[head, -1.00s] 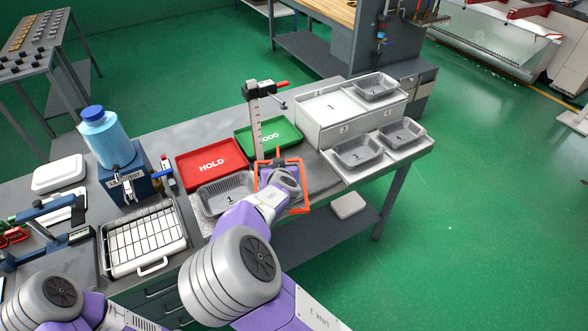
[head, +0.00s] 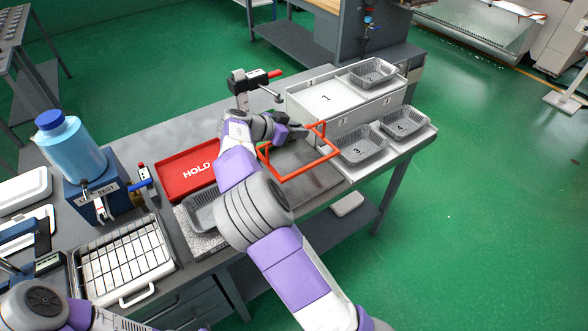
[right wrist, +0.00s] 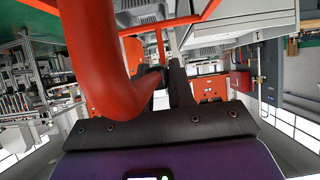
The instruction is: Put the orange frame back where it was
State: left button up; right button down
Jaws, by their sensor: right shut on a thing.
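The orange frame (head: 312,166) is a thin open rectangle with upright posts. My right gripper (head: 298,131) is shut on it at its far side, and it appears held above the dark bare part of the bench. In the right wrist view the orange frame (right wrist: 100,55) fills the upper left, close to the dark jaws (right wrist: 168,75). The exact grip point is partly hidden. Foil tray 1 (head: 198,214) sits at the near left of the arm, partly covered by it. My left gripper is out of view; only part of my left arm shows at the bottom left.
The red HOLD tray (head: 172,187) lies left of my arm. The height gauge (head: 240,88) stands behind it. Foil trays 3 (head: 362,160), 4 (head: 402,134) and 2 (head: 372,82) stand right of the frame, by the grey stepped box (head: 318,112). The wire rack (head: 122,262) is at left.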

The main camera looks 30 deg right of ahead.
notch_tip(320, 180, down, 10)
jog(key=shift+r+b, duration=0.1)
jog(key=shift+b, duration=0.85)
jog(key=c, duration=1)
grip_release()
jog(key=shift+s, duration=0.1)
jog(key=p+v, duration=0.1)
jog(key=v, duration=1.1)
jog(key=shift+p, duration=0.4)
